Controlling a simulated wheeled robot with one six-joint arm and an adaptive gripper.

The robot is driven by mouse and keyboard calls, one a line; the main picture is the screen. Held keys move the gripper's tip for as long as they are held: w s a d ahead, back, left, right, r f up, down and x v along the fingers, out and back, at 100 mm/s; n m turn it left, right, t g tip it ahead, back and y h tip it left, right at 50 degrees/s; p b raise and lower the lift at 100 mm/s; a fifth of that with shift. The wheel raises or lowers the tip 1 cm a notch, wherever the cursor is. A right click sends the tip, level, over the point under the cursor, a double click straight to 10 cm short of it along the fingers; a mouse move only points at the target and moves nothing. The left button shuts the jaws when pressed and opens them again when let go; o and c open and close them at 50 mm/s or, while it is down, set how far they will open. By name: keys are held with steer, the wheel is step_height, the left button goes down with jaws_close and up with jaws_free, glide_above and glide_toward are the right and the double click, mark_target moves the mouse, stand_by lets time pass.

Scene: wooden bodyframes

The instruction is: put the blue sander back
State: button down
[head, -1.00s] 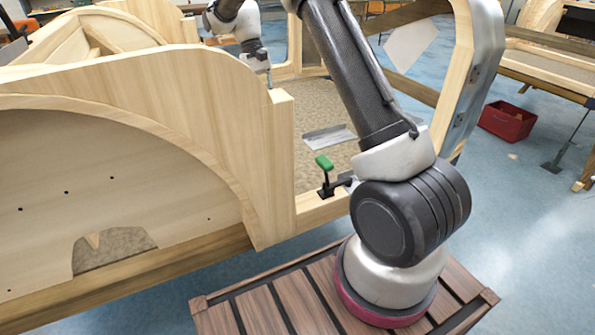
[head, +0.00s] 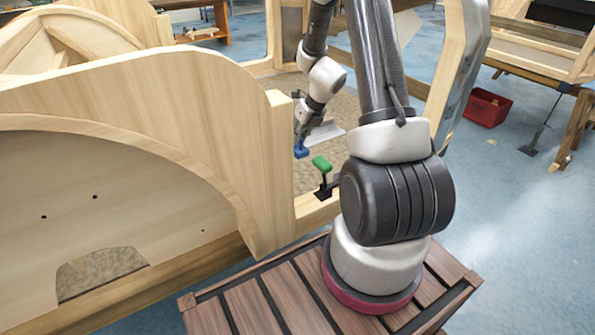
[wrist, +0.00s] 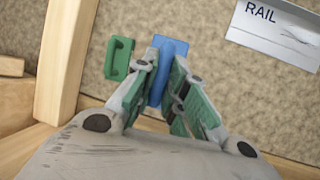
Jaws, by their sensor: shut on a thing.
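The blue sander (wrist: 168,46) is held between the fingers of my gripper (wrist: 161,82) in the wrist view. Its far end sticks out past the fingertips, and the fingers hide part of its sides. In the head view the blue sander (head: 302,153) shows small below my gripper (head: 302,138), inside the wooden bodyframe (head: 281,150). It is over the brown speckled floor panel. Whether it touches the panel I cannot tell.
A green-handled thing with a black stem (head: 321,166) stands at the frame's lower rail, close to the sander; a green piece (wrist: 119,58) is left of it in the wrist view. A white plate marked RAIL (wrist: 272,32) lies to the right. A red crate (head: 487,107) is on the floor.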

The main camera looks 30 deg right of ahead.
mark_target(299, 146)
steer(key=f, duration=0.5)
steer(key=shift+s+d, duration=0.15)
steer(key=shift+d, duration=0.05)
step_height(299, 146, down, 5)
steer(key=shift+r, duration=0.1)
steer(key=c, duration=1.5)
jaws_free()
steer(key=shift+o, duration=0.2)
